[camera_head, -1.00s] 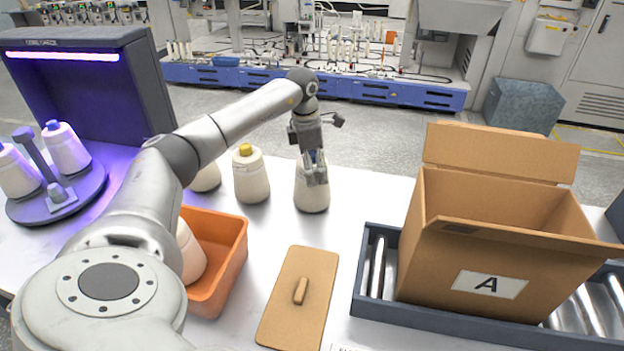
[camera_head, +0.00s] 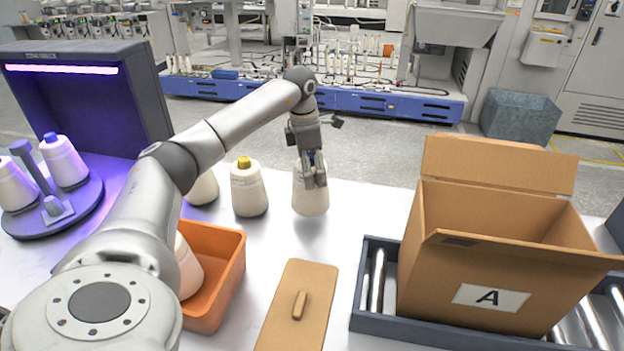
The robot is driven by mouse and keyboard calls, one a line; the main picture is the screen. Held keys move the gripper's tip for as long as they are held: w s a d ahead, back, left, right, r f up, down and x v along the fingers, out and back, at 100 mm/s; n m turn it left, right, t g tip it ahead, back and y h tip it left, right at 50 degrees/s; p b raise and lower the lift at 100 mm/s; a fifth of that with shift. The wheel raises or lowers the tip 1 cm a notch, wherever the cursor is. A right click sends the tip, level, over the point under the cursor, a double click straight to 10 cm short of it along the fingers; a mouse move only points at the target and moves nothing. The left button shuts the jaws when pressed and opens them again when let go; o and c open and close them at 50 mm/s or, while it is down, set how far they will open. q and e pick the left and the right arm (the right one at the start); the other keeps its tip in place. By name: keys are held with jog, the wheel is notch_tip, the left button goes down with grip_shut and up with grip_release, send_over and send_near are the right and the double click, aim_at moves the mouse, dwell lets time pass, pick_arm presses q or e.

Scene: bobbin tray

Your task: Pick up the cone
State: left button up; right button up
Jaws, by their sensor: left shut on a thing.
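My left gripper (camera_head: 314,172) is shut on the top of a white yarn cone (camera_head: 310,197) near the back edge of the table. The cone is upright; its tip is hidden by the fingers, and I cannot tell if its base touches the table. A cone with a yellow tip (camera_head: 248,193) stands just left of it. Another white cone (camera_head: 203,188) is partly hidden behind my left arm. My right gripper is not in view.
An orange bin (camera_head: 229,275) holding a cone, a brown board with a handle (camera_head: 286,318) and an open cardboard box marked A (camera_head: 440,270) on a roller conveyor (camera_head: 362,318) are nearer. A purple-lit booth (camera_head: 85,100) with cones stands left.

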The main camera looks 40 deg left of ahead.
pick_arm(q)
jog(key=s+r, duration=0.1)
jog(key=r, duration=0.1)
jog(key=s+a+r+b, duration=0.1)
jog(key=s, duration=0.1)
jog(key=s+r, duration=0.1)
jog(key=r, duration=0.1)
jog(key=shift+s+a+r, duration=0.15)
jog(key=shift+s+r, duration=0.15)
jog(key=s+a+r+b, duration=0.2)
jog(key=s+r, duration=0.2)
jog(key=s, duration=0.5)
jog(key=shift+r+b, duration=0.15)
jog(key=shift+b, duration=0.2)
notch_tip(320, 180, up, 20)
jog(key=p, duration=2)
jog(key=shift+p, duration=0.35)
